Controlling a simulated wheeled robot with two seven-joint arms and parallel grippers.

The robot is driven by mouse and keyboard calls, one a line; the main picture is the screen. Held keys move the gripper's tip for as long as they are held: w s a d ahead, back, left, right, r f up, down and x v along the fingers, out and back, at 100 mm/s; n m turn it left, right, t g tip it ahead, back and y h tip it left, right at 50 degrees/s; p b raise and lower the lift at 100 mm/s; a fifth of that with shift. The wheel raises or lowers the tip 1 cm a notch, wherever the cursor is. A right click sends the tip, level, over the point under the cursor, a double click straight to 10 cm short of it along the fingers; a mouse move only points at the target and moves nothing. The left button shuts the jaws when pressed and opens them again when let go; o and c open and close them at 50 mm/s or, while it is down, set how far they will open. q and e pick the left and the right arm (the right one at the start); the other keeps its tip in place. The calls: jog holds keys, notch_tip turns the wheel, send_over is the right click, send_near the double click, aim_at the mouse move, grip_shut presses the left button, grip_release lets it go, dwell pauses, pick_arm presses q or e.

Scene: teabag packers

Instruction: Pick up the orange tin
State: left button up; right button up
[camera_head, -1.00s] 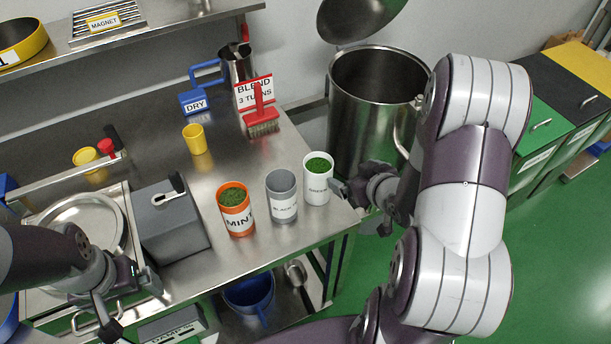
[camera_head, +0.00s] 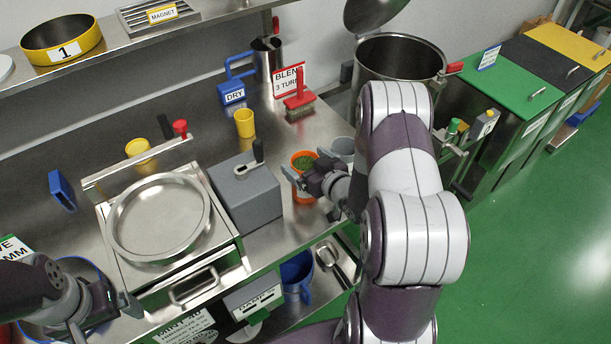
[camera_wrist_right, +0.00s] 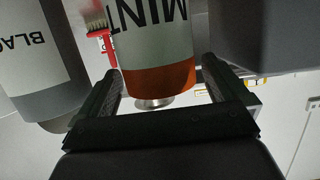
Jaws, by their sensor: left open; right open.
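My left gripper (camera_head: 128,303) is open and empty at the lower left, by the bench's front.
A grey tin (camera_head: 343,146) stands close to the right of the orange tin. A grey box with a lever (camera_head: 246,195) stands close on its left. A yellow cup (camera_head: 245,124) and red brush (camera_head: 299,107) are behind. A steel vat (camera_head: 399,60) is beyond.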

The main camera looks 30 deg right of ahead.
jog(key=x, duration=0.2)
jog(key=shift+w+a, duration=0.15)
jog(key=shift+w, duration=0.15)
jog(key=shift+w+f, duration=0.1)
jog(key=shift+f, duration=0.05)
jog(key=shift+c, duration=0.9)
jog(key=c, duration=1.1)
